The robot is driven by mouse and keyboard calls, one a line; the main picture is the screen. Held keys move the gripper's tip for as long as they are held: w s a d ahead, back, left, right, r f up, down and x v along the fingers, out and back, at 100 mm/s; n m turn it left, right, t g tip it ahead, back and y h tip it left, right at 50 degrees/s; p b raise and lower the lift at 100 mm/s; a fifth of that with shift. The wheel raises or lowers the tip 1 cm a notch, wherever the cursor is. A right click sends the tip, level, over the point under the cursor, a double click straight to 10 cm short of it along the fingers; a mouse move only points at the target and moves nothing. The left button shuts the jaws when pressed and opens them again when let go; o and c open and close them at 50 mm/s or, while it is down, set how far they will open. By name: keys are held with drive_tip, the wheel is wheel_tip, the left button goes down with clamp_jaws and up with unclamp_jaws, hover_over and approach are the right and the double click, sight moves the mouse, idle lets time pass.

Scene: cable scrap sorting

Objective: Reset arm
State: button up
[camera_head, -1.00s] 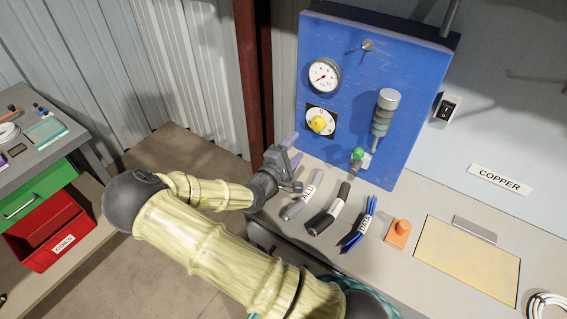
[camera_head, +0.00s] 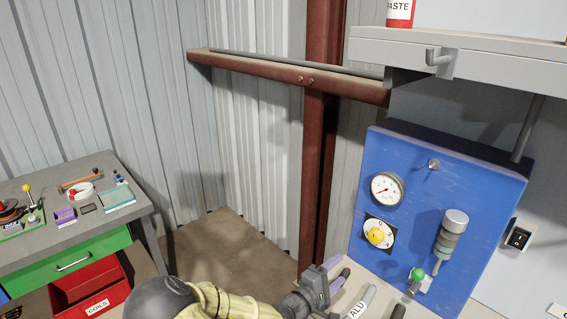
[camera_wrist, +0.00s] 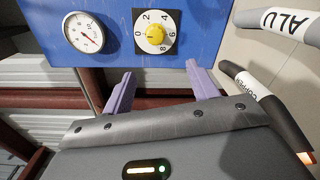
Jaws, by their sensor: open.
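My gripper (camera_head: 335,277) is at the lower middle of the head view, in front of the blue panel (camera_head: 408,215) and left of the cable pieces. In the wrist view its two purple fingers (camera_wrist: 160,92) stand apart with nothing between them. The panel's gauge (camera_wrist: 84,32) and yellow dial (camera_wrist: 155,33) are beyond the fingertips. The cable labelled ALU (camera_head: 361,302) lies close to the right of my gripper. In the wrist view the ALU cable (camera_wrist: 283,22) and a dark cable with a copper end (camera_wrist: 268,105) are to the right. Most of the arm is below the head view.
A grey bench (camera_head: 140,205) with small parts and a green drawer stands at the left, above a red COILS bin (camera_head: 92,290). A brown post (camera_head: 318,170) and beam (camera_head: 290,75) are behind. A grey shelf (camera_head: 490,45) overhangs the panel. Bare floor (camera_head: 235,245) lies between bench and post.

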drive_tip(key=s+a+f+m+g+y+p, duration=0.1)
drive_tip(key=s+a+f+m+g+y, duration=0.1)
drive_tip(key=s+f+m+g+y, duration=0.5)
drive_tip(key=s+a+r+m+y+p, duration=0.1)
drive_tip(key=s+r+y, duration=0.2)
drive_tip(key=s+r, duration=0.2)
drive_tip(key=s+r+m+g+y+p, duration=0.1)
drive_tip(key=s+r+m+y, duration=0.1)
drive_tip(key=r, duration=0.8)
drive_tip(key=s+y, duration=0.1)
drive_tip(key=s, duration=0.1)
drive_tip(key=shift+s+a+r+m+y, duration=0.3)
drive_tip(key=shift+s+a+y, duration=0.05)
drive_tip(key=shift+a+y, duration=0.05)
